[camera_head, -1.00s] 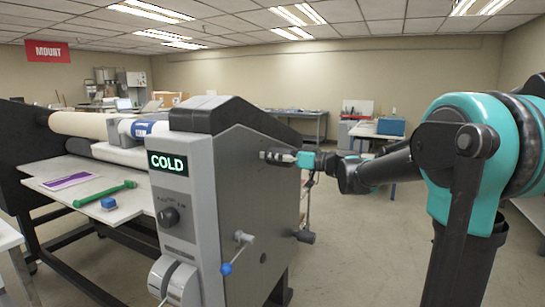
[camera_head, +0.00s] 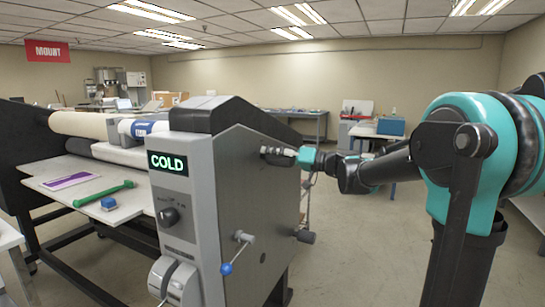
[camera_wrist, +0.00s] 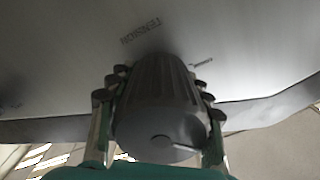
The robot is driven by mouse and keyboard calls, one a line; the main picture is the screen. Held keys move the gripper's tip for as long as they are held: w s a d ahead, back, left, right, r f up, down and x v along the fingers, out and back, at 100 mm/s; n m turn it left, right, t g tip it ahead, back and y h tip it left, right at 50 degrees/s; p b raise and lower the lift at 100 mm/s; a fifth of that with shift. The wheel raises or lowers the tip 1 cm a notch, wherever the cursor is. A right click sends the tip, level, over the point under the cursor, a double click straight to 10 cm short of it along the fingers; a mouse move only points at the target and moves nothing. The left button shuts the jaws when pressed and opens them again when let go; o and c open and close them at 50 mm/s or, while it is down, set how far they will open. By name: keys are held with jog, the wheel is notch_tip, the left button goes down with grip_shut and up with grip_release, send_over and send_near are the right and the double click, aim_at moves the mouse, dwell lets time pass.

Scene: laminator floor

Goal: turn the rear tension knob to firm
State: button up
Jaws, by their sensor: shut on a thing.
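The rear tension knob (camera_wrist: 158,105) is a dark grey, ribbed cylinder that fills the middle of the wrist view. A pale pointer line shows on its end face, toward the right. My gripper (camera_wrist: 160,110) has one finger on each side of the knob and is shut on it. The word TENSION is printed on the grey panel (camera_wrist: 235,60) above the knob, with a smaller mark to its right that I cannot read. In the head view my gripper (camera_head: 280,156) meets the side of the laminator (camera_head: 250,200), and its fingers hide most of the knob.
A crank lever with a blue tip (camera_head: 226,268) and a dark knob (camera_head: 305,236) stick out lower on the machine. The front shows a green COLD display (camera_head: 168,163). A green-handled tool (camera_head: 104,195) lies on the feed table.

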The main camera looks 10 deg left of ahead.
aim_at(293, 159)
jog(key=m, duration=0.4)
jog(key=shift+m, duration=0.3)
jog(key=shift+f+m, duration=0.1)
jog(key=shift+m, duration=1.6)
jog(key=o, duration=1.2)
jog(key=shift+c, duration=0.2)
jog(key=v, duration=1.2)
